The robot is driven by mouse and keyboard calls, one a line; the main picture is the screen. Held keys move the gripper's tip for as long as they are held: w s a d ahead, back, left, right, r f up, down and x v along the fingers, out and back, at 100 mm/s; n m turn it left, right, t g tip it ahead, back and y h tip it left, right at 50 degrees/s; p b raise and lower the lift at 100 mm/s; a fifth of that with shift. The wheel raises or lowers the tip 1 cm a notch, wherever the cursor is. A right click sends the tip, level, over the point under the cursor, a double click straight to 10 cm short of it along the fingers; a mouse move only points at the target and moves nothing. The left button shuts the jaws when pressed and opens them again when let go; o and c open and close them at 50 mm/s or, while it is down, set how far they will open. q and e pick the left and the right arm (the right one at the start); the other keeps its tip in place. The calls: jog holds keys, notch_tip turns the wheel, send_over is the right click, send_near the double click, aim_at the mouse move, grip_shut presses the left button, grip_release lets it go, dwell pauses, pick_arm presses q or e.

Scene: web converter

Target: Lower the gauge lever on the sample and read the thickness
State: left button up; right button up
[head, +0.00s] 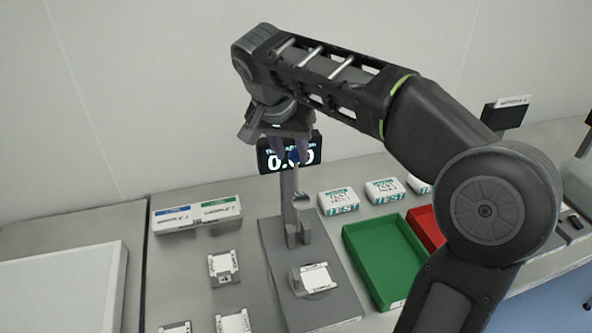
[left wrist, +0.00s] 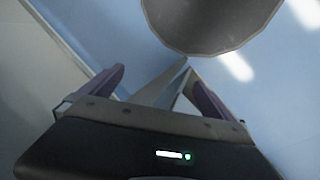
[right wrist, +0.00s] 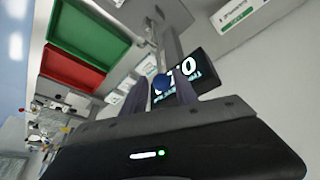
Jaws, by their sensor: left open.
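The thickness gauge has a grey post (head: 288,200) on a flat base (head: 278,262). Its dark display (head: 265,160) shows what looks like 0.00, partly covered by my gripper. A white sample (head: 317,278) lies on a small block on the base, below the post. My right gripper (head: 290,152) is at the top of the gauge, pointing down. In the right wrist view its fingers close in on both sides of the lever's blue knob (right wrist: 161,84). My left gripper (left wrist: 158,84) is open and empty, away from the bench and outside the head view.
A green tray (head: 350,238) and a red tray (head: 423,222) stand right of the gauge, with white packs (head: 338,200) behind. Small sample blocks (head: 223,266) and a labelled box (head: 197,214) lie left. A white panel (head: 65,285) is at far left.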

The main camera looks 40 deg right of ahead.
aim_at(295, 163)
jog(key=b+x, duration=0.1)
jog(key=x, duration=0.3)
jog(key=shift+f, duration=0.2)
jog(key=shift+x, duration=1.05)
jog(key=shift+r, duration=0.1)
grip_shut()
